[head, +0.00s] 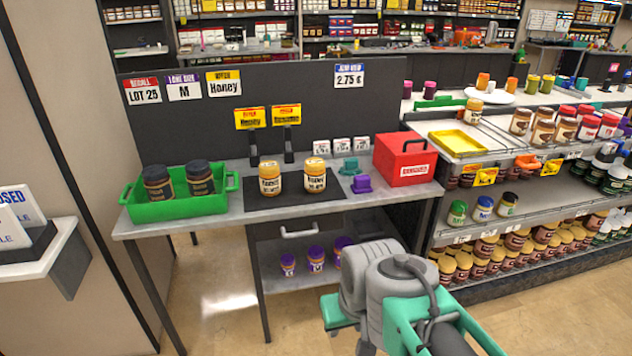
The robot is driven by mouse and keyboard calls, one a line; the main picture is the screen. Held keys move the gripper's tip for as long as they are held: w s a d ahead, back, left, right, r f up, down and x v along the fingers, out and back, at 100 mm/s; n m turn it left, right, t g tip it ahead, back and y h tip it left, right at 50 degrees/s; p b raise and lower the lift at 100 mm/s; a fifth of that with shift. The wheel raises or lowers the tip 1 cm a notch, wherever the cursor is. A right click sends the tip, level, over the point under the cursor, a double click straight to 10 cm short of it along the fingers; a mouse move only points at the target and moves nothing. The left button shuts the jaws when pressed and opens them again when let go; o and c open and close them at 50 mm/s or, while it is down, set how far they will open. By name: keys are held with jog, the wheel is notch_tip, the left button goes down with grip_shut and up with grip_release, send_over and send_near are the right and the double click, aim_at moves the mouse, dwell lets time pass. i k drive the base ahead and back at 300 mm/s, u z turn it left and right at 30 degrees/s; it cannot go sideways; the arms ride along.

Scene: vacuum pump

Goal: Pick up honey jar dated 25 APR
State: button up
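Two jars with golden contents, pale lids and printed labels stand upright on a black mat (290,205) on the grey table. The left jar (270,180) is behind the mat's front edge, and the right jar (315,176) stands a little apart from it. Their label print is too small to read a date with certainty. My gripper (338,312) is low in front of the table, right of and nearer than the jars. Its fingers do not show clearly.
A green tray (180,211) with two dark-lidded jars stands at the table's left. A red box (404,158), teal and purple holders and small price cards are at its right. Purple-lidded jars (316,259) stand on the shelf below. A stocked shelf stands at right.

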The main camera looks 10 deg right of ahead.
aim_at(315, 168)
jog(key=u, duration=0.45)
jog(key=i, duration=0.5)
jog(key=u, duration=0.65)
jog(key=i, duration=0.7)
jog(key=z, duration=0.1)
